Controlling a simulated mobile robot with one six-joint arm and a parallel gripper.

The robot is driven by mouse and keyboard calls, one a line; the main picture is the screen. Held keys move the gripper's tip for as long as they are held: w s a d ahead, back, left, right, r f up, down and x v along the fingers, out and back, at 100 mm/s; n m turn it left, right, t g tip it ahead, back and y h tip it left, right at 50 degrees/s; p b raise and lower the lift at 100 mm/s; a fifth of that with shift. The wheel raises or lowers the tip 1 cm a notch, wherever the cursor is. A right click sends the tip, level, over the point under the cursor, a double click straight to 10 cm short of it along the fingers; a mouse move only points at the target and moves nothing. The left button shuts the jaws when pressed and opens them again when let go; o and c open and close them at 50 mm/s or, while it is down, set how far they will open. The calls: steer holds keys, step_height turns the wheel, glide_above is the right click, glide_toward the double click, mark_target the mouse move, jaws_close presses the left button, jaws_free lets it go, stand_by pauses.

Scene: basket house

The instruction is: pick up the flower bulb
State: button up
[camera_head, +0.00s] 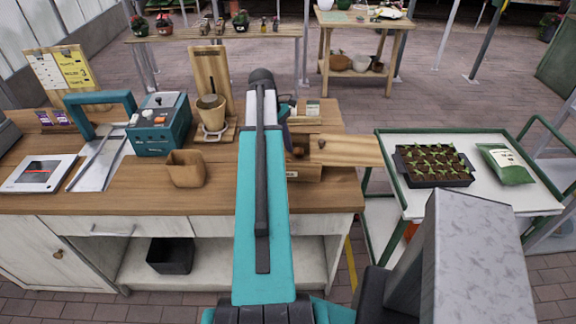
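A small brown, rounded thing (298,152), which looks like a flower bulb, sits just right of my teal arm in a wooden holder on the workbench. My arm hides part of the area around it. A small dark spot or knob (322,143) shows on the wooden board to its right; I cannot tell which it is. My arm reaches over the bench and blocks the view of its far end. I cannot see my gripper's fingers or whether they touch anything.
The wooden bench (110,195) holds a teal device (160,125), a brown pot (186,169) and a beige pot on a stand (211,115). To the right, a green-framed cart (400,200) carries a seedling tray (433,180) and a green bag (506,165). Paved floor lies behind.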

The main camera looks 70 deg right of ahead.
steer(key=shift+p+x, duration=0.9)
steer(key=shift+x, duration=1.2)
steer(key=c, duration=0.8)
steer(key=shift+r, duration=0.2)
steer(key=shift+r+b, duration=1.65)
steer(key=shift+r, duration=3.15)
steer(key=shift+s, duration=0.1)
